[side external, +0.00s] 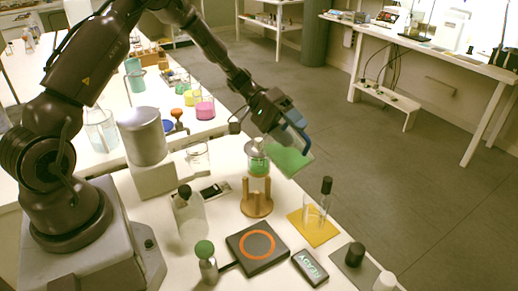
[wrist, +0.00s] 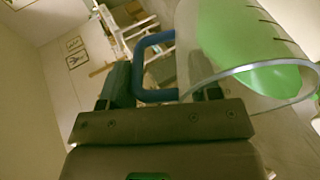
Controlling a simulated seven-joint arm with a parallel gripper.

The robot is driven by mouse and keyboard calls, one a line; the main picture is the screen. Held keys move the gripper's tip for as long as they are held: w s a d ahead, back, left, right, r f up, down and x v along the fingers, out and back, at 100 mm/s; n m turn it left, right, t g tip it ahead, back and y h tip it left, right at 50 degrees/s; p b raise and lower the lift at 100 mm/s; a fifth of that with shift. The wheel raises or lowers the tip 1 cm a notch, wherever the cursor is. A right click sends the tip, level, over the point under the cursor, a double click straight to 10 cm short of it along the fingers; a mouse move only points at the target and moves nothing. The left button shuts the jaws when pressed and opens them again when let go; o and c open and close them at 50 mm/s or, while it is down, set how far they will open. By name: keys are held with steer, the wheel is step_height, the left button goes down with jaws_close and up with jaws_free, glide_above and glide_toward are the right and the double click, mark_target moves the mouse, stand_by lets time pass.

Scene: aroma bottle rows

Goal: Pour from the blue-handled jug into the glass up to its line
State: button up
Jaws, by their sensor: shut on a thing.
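The jug (side external: 290,160) is clear, with a blue handle (side external: 297,124) and green liquid inside. It is tilted in the air, and in the wrist view the liquid in the jug (wrist: 235,45) reaches near the rim. My gripper (side external: 284,112) is shut on the handle; it also shows in the wrist view (wrist: 160,95). A glass vessel (side external: 257,158) with green in it stands on a wooden stand (side external: 257,203), just left of and partly behind the jug. I cannot make out a falling stream or the line on the glass.
A black plate with an orange ring (side external: 257,246) and a small display (side external: 310,268) lie in front. A clear bottle (side external: 189,220) and a green-topped bottle (side external: 206,266) stand left. A grey cylinder (side external: 143,137) is further back.

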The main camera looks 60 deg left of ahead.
mark_target(309, 159)
steer(key=shift+s+a+r+h, duration=0.2)
steer(key=shift+a+r+h, duration=0.25)
steer(key=shift+a+h, duration=0.35)
stand_by(4.5)
steer(key=shift+d, duration=0.2)
steer(key=shift+w+d+f+y, duration=0.1)
steer(key=shift+w+d+y, duration=0.05)
steer(key=shift+d+y, duration=0.5)
steer(key=shift+w+d+f+y, duration=0.1)
steer(key=shift+d+f+y, duration=0.2)
steer(key=shift+y, duration=0.35)
steer(key=d+f+y, duration=0.1)
steer(key=d+f+g+y, duration=0.1)
steer(key=d+f+y, duration=0.1)
steer(key=f+y, duration=0.1)
steer(key=shift+w+d, duration=0.4)
steer(key=shift+w+d+f+g+y, duration=0.2)
steer(key=shift+d+f+g+y, duration=0.1)
steer(key=shift+d+f+y, duration=0.35)
